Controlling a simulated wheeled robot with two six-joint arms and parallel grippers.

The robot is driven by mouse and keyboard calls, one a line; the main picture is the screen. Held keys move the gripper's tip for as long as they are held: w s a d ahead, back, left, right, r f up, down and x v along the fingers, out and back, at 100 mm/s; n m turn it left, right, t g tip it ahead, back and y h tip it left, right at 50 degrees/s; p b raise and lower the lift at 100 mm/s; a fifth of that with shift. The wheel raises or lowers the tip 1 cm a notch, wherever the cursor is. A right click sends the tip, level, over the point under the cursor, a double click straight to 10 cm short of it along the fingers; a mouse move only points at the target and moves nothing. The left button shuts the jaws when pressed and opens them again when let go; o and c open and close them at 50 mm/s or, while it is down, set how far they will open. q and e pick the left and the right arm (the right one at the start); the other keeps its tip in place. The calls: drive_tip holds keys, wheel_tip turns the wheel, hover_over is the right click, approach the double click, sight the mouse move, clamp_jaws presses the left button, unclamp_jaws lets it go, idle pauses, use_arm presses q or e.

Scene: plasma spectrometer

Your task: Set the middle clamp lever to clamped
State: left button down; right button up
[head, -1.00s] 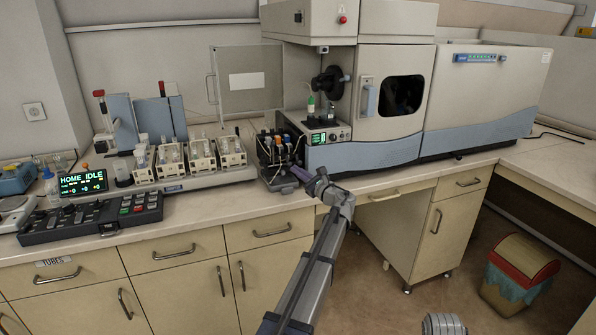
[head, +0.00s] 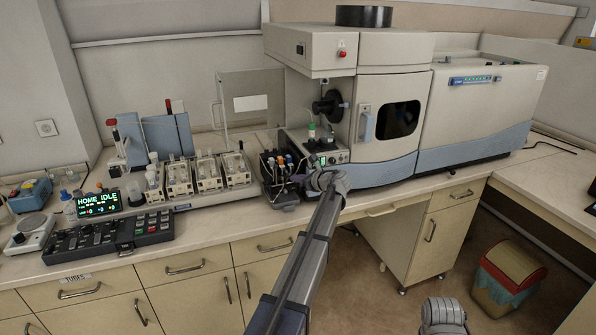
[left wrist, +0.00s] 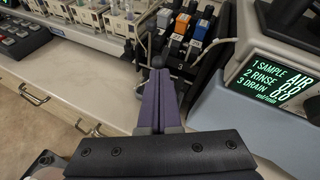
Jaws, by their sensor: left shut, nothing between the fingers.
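The small black pump block with its clamp levers (head: 280,165) stands on the bench at the left of the spectrometer. In the left wrist view, blue, orange and blue-grey levers stand close together, the orange one (left wrist: 182,24) between the others. I cannot tell for sure how far each lever is swung. My left gripper (head: 297,178) is in front of the block's lower right side. In the left wrist view its purple fingers (left wrist: 158,66) are shut and empty, pointing at the block below the levers. I cannot tell if the tips touch it. My right gripper is out of view.
The spectrometer (head: 390,135) with its lit display (left wrist: 285,72) stands close on the right. A rack row of bottle holders (head: 207,172) and a control keypad (head: 108,235) are on the left. A bin (head: 508,278) stands on the floor.

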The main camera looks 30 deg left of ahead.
use_arm(q)
drive_tip(key=w+a+r+g+h+p, duration=0.1)
drive_tip(key=p, duration=0.3)
drive_tip(key=w+a+r+g+h+p, duration=0.1)
drive_tip(key=h+p, duration=0.1)
drive_tip(key=p, duration=0.1)
drive_tip(key=shift+w+a+r+m+h+p, duration=0.15)
drive_tip(key=shift+a+r+m+h+p, duration=0.15)
drive_tip(key=shift+r+m+p, duration=0.1)
drive_tip(key=shift+r, duration=0.15)
drive_tip(key=shift+r+p, duration=0.7)
drive_tip(key=p+v, duration=0.8)
drive_tip(key=v, duration=0.5)
drive_tip(key=shift+w+d+p, duration=0.2)
drive_tip(key=shift+w+p, duration=0.1)
drive_tip(key=shift+w, duration=0.1)
